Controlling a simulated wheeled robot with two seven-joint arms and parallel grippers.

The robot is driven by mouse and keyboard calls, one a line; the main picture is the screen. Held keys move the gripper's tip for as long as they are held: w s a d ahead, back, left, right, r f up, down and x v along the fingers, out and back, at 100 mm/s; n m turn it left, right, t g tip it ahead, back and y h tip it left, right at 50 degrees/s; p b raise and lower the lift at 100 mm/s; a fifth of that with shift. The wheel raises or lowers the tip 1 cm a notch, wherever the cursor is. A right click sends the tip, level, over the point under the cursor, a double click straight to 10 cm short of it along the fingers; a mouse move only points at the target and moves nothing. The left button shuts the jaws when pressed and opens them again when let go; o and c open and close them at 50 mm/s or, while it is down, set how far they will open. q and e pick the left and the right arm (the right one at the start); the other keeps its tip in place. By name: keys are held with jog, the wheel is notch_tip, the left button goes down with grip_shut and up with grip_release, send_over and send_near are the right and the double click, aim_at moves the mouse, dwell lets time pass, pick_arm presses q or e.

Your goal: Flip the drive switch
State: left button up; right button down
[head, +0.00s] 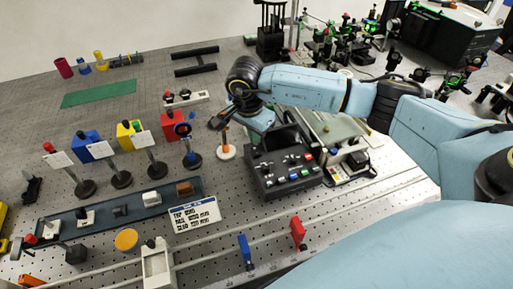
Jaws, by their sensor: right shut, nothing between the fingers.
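My right arm reaches in from the right, and my right gripper (218,121) is at the picture's centre left, above the bench beside the control box. It is shut and empty; its fingertips are small and dark here. The black control box (290,180) has a dark screen and several knobs and coloured buttons on its sloping face. The gripper is apart from these controls, to their upper left. I cannot tell which control is the drive switch, as labels are too small to read. My left gripper is out of view.
A lettered card (195,214) lies in front, beside a long tray (150,212). Red (298,232) and blue (246,250) upright pieces stand near the front rail. Optics crowd the back right.

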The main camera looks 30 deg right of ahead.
aim_at(254, 149)
jog(key=shift+r+p, duration=1.25)
jog(key=shift+r, duration=1.1)
